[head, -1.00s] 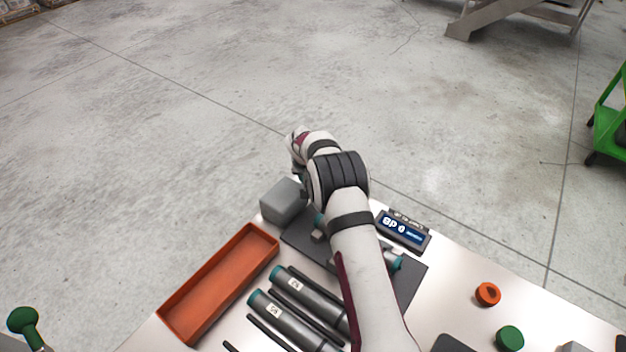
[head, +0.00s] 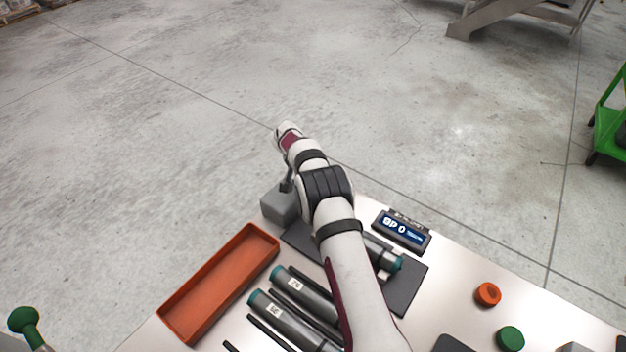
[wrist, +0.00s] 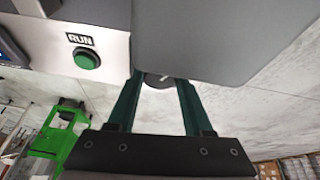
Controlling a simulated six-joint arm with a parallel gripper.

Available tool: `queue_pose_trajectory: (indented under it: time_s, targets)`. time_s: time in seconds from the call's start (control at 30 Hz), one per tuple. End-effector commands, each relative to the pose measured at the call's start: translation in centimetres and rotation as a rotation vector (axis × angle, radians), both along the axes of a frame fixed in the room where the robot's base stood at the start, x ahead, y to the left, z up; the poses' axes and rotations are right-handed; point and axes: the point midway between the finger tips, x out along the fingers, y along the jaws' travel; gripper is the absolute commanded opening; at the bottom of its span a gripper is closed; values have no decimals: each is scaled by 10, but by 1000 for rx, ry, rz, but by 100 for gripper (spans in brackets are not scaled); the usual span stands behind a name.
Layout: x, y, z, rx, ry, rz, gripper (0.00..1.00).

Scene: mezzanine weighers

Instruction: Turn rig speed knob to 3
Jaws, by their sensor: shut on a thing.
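The rig's speed knob (wrist: 157,80) shows in the wrist view as a small dark disc with a pale pointer line, at the side of a grey block (wrist: 215,45). My gripper (wrist: 158,84) is shut on it, with a teal finger on either side. Its scale marks are not visible, so I cannot read its setting. In the head view the grey block (head: 277,207) stands at the far corner of the bench, and my arm hides the knob. The small display (head: 402,231) on the bench shows a 0.
A teal-ended cylinder (head: 385,254) lies on the dark plate (head: 406,287) beneath my arm. An orange tray (head: 222,281) is at left. An orange button (head: 487,294) and a green button (head: 510,338) are at right. The green RUN button (wrist: 86,58) shows in the wrist view.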

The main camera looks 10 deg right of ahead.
Motion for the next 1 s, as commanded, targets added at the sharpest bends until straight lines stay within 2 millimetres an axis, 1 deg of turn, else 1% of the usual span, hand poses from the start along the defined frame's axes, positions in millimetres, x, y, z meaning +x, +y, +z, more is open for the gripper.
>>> queue_pose_trajectory:
  time_s: [0.2, 0.43, 0.67, 1.0]
  targets:
    - [2, 1, -1, 0, -2, -138, 0]
    - [2, 1, -1, 0, -1, -235, 0]
    - [2, 1, 0, -1, -1, -274, 0]
    - [2, 0, 0, -1, -1, -279, 0]
